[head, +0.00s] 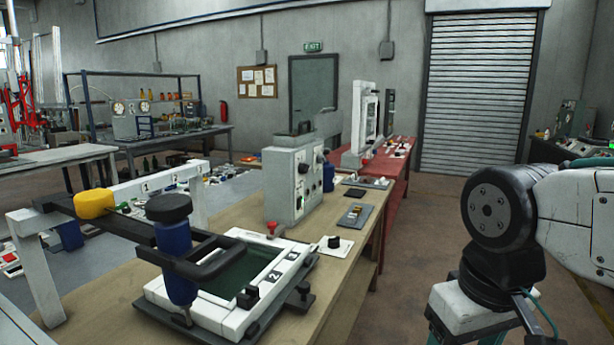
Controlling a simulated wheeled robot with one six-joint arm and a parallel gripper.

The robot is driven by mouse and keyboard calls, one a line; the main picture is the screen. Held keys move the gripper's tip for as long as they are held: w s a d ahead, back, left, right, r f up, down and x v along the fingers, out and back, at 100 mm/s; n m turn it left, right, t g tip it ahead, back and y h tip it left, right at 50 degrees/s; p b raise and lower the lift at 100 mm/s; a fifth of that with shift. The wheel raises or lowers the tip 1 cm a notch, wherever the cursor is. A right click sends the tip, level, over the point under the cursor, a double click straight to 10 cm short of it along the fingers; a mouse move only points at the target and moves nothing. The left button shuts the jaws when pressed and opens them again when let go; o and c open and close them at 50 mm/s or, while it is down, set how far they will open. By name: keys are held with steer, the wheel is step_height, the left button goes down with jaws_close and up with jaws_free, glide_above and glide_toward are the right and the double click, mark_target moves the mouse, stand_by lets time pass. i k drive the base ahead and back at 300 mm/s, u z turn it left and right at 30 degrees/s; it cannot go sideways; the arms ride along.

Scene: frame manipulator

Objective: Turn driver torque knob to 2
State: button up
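A blue driver (174,255) with a black cap (169,208) stands upright on a dark arm in the front left. Beside it lies a white frame (225,318) around a dark green panel, with dark number tags on its right side; one reads 2. A small black knob (248,296) sits on the frame. Another black knob (334,242) sits on a small white plate to the right. I cannot tell which of these is the torque knob, and no setting can be read. My arm shows at the right edge, but my gripper is out of view.
A grey instrument box (290,187) stands farther back on the wooden bench (345,270). A red bench (392,165) with upright panels lies beyond. The floor between the bench and my arm is clear.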

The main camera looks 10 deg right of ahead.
mark_target(303, 168)
steer(key=k, duration=0.6)
steer(key=z, duration=0.55)
steer(key=i, duration=0.55)
steer(key=z, duration=0.55)
steer(key=i, duration=1.5)
steer(key=u, duration=0.85)
steer(key=i, duration=0.3)
steer(key=u, duration=0.25)
